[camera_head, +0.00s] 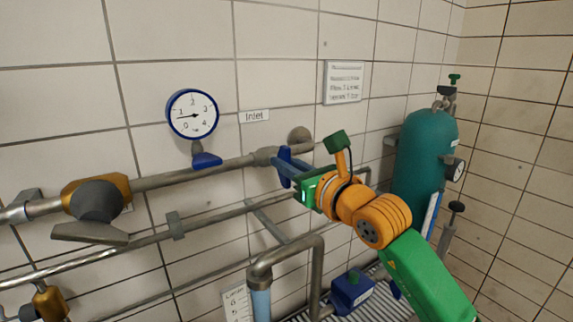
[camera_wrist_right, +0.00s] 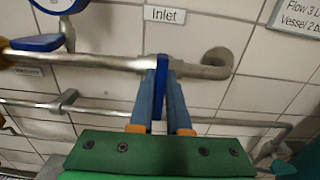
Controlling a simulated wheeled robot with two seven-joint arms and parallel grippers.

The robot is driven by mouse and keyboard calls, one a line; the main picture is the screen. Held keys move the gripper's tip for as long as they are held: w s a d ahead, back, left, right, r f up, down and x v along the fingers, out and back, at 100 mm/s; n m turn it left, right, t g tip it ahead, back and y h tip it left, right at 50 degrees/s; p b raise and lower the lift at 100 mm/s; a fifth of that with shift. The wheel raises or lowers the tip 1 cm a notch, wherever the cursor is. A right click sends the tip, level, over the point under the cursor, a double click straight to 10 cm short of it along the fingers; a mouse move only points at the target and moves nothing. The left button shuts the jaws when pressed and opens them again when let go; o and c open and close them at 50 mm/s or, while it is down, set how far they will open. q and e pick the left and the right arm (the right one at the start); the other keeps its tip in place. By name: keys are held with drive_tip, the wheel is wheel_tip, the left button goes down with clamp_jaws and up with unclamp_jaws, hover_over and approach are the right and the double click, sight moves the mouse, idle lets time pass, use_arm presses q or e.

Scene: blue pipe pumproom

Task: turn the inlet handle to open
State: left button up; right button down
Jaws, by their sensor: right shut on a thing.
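The inlet handle (camera_head: 284,156) is a blue lever on the grey wall pipe, below and right of the Inlet label (camera_head: 254,116). It looks roughly upright, across the run of the pipe. My right gripper (camera_head: 291,169) reaches it from the right and is shut on it. In the right wrist view the blue handle (camera_wrist_right: 162,68) stands between my two blue-grey fingers. The fingers hide part of the handle and its joint with the pipe. My left gripper is not in view.
A round pressure gauge (camera_head: 192,113) with a small blue lever (camera_head: 206,160) below it is left of the handle. A large grey lever (camera_head: 90,232) sits on a brass valve farther left. A teal gas cylinder (camera_head: 424,150) stands right, behind my arm. Lower pipes run beneath.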

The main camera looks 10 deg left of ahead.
drive_tip(key=n+b, duration=0.3)
drive_tip(key=shift+s+a+f, duration=0.1)
drive_tip(key=shift+f, duration=0.15)
drive_tip(key=n+b, duration=0.3)
drive_tip(key=n, duration=0.1)
drive_tip(key=shift+s+a+n, duration=0.1)
drive_tip(key=shift+n, duration=0.3)
drive_tip(key=n+b, duration=0.1)
drive_tip(key=n, duration=0.8)
drive_tip(key=shift+s+a+f+n+b, duration=0.1)
drive_tip(key=shift+f+n+b, duration=0.1)
drive_tip(key=shift+n+b, duration=0.2)
drive_tip(key=c, duration=0.9)
unclamp_jaws()
drive_tip(key=shift+f, duration=0.1)
